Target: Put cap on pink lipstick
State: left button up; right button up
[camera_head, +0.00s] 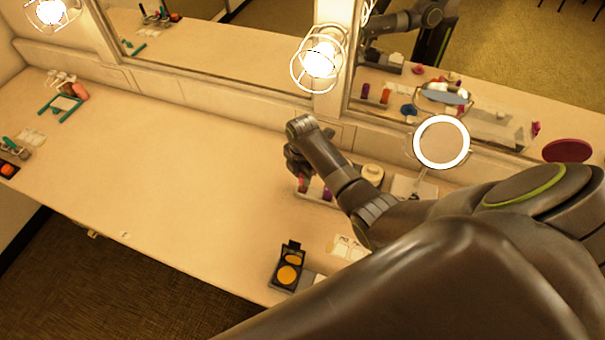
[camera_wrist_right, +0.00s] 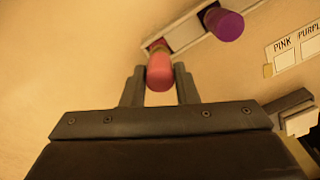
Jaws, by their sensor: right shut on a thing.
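My right gripper (camera_head: 298,172) is over the small pale rack (camera_head: 313,198) near the mirror wall. In the right wrist view its two fingers (camera_wrist_right: 160,86) are shut on a pink cylinder (camera_wrist_right: 160,72), which looks like the pink cap. The cap is at the left end of the rack (camera_wrist_right: 186,32), and a redder part, likely the pink lipstick (camera_wrist_right: 157,46), shows just behind it. I cannot tell whether the cap is fully seated. A purple lipstick (camera_wrist_right: 226,24) stands at the rack's other end. My left gripper is not in view.
A card (camera_wrist_right: 297,47) reading PINK and PURPLE lies beside the rack. The counter (camera_head: 170,180) left of the rack is clear.

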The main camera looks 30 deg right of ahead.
jog(key=shift+f, duration=0.9)
dwell(1.4)
jog(key=o, duration=1.5)
jog(key=shift+r, duration=0.15)
notch_tip(320, 180, up, 2)
jog(key=p, duration=0.3)
jog(key=shift+r, duration=0.2)
jog(key=shift+r+p, duration=1)
jog(key=shift+r, duration=1.15)
